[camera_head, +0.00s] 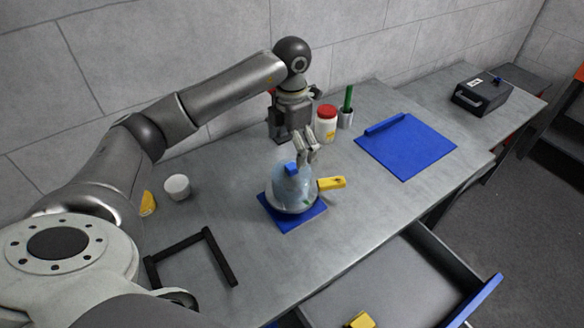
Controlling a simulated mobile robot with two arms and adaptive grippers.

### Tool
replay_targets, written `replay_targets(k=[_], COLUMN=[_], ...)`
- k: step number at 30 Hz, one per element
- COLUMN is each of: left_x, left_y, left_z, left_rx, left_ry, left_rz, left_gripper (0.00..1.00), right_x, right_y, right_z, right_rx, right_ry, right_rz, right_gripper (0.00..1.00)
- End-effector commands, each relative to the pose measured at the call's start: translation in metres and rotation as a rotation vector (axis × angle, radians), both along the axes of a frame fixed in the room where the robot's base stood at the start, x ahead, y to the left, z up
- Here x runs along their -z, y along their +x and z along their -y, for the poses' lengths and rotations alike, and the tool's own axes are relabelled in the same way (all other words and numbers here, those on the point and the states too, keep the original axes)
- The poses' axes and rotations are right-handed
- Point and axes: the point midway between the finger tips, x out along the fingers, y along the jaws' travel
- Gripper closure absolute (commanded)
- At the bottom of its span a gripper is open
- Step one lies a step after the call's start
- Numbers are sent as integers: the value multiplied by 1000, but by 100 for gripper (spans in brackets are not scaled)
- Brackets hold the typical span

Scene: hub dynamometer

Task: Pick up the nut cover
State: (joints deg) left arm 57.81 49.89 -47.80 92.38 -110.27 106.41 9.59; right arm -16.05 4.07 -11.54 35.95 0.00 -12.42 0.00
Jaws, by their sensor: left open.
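A translucent pale-blue dome with a blue knob on top, which looks like the nut cover (292,190), sits over a round silver base with a yellow handle (331,183). The base rests on a blue square mat (303,222) near the middle of the table. My left gripper (306,158) is open and points down just above and slightly right of the blue knob, close to it. I cannot tell whether a finger touches the knob. What lies under the dome is hard to make out. My right gripper is not in view.
A red-lidded jar (326,127) and a cup with a green item (346,112) stand behind. A white cup (177,187) and a black frame (222,258) are left. A blue board (407,146) lies right. An open drawer (395,290) juts out in front.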

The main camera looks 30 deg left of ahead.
Motion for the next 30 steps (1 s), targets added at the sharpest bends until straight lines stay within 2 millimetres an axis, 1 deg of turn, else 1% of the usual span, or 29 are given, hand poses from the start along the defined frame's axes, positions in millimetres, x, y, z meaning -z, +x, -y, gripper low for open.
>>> replay_targets(k=[1,4,6,9,11,14,16,18,21,24,29,30], left_x=[8,22,28,34,38,50,60,72,82,85,86,86], left_y=[-2,-1,-1,-1,-1,-3,-4,-3,-3,-2,-2,-2], left_z=[0,1,1,1,1,1,2,2,2,2,2,2], left_rx=[1,1,2,2,1,0,1,1,1,1,1,1], left_ry=[0,-1,-2,-1,-2,-2,-2,-2,-2,0,-1,-1], left_rz=[-4,-4,-1,0,-1,-4,-4,-3,-1,1,2,2], left_gripper=[0,0,0,0,0,0,0,0,0,0,0,4], right_x=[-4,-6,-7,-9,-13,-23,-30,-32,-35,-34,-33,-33], right_y=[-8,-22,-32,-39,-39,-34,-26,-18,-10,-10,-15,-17], right_z=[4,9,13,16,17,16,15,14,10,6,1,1], right_rx=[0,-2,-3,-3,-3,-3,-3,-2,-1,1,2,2], right_ry=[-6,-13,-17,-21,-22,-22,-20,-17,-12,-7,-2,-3], right_rz=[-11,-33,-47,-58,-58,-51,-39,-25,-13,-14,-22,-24], right_gripper=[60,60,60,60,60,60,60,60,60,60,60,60])
